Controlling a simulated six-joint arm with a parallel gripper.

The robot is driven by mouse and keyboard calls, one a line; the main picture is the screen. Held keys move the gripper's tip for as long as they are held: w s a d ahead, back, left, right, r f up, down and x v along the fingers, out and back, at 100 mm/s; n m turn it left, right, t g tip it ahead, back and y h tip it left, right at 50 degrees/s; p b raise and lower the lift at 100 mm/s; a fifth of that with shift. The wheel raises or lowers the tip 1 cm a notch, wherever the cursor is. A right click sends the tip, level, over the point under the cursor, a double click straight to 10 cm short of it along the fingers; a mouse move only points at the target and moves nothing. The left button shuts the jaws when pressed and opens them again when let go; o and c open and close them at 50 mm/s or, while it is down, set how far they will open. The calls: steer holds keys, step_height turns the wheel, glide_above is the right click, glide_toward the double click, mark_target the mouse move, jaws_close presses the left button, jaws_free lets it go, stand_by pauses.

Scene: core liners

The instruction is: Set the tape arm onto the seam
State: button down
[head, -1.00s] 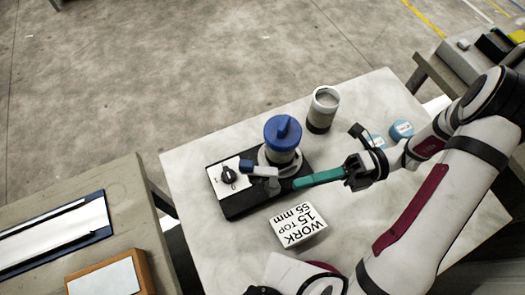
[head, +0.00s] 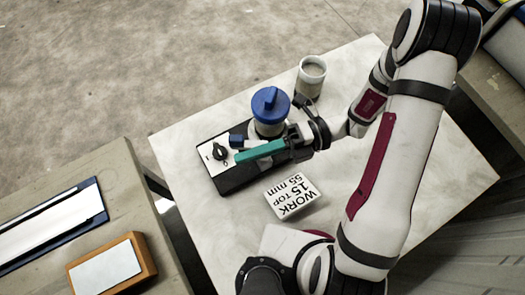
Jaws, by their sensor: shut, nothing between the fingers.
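A pale liner with a blue cap (head: 270,103) stands upright on a black fixture (head: 232,180). A short arm with a blue block (head: 237,141) sits at the liner's front left, apparently the tape arm; its grey part is mostly hidden by my fingers. My gripper (head: 237,157) has long teal fingers, shut together and empty. They reach left across the fixture, in front of the liner, with their tips just below the blue block. I cannot tell whether they touch it. The seam cannot be made out.
A dial (head: 219,151) is on the fixture's white plate. A "WORK 15 TOP 55 mm" block (head: 293,197) lies in front on the pale table (head: 230,232). A grey-and-white cup (head: 311,75) stands behind. A side bench at left holds a framed tray (head: 45,225) and an orange-edged box (head: 107,268).

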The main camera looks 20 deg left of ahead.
mark_target(244, 141)
steer(key=shift+w+a, duration=0.2)
steer(key=shift+w, duration=0.55)
steer(key=shift+w+a+m+t+y, duration=0.15)
steer(key=shift+m+t+y, duration=0.35)
steer(key=shift+m+t, duration=0.3)
steer(key=shift+w+a, duration=0.1)
steer(key=shift+w, duration=0.25)
steer(key=t, duration=0.1)
steer(key=m+t+y, duration=0.1)
steer(key=shift+w+a+t, duration=0.1)
steer(key=shift+w+t, duration=0.1)
steer(key=shift+t, duration=0.1)
steer(key=shift+w+a, duration=0.1)
steer(key=shift+w, duration=0.7)
